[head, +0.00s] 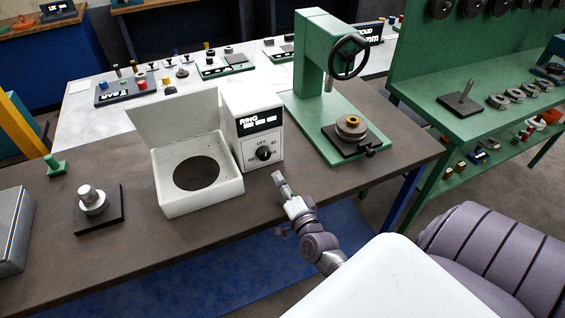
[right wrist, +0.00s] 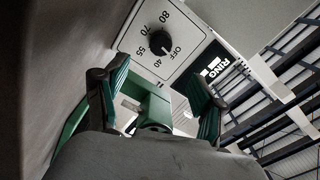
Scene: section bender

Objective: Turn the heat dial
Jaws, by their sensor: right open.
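The heat dial (head: 263,153) is a round black knob on the white front panel of the ring heater box (head: 238,112), right of the heater's open tray. In the right wrist view the dial (right wrist: 161,43) sits among the marks OFF, 40, 55, 70 and 80. Its exact pointer position is too small to tell. My right gripper (head: 280,182) is in front of and below the dial at the bench's front edge, apart from it. In the right wrist view its two green-padded fingers (right wrist: 155,92) are spread with nothing between them. My left gripper is not in view.
The heater's white tray (head: 205,202) with a dark round plate stands left of the dial. A green press (head: 311,75) with a black handwheel stands to the right. A metal post on a black base (head: 93,200) is at the left. The bench front (head: 150,245) is clear.

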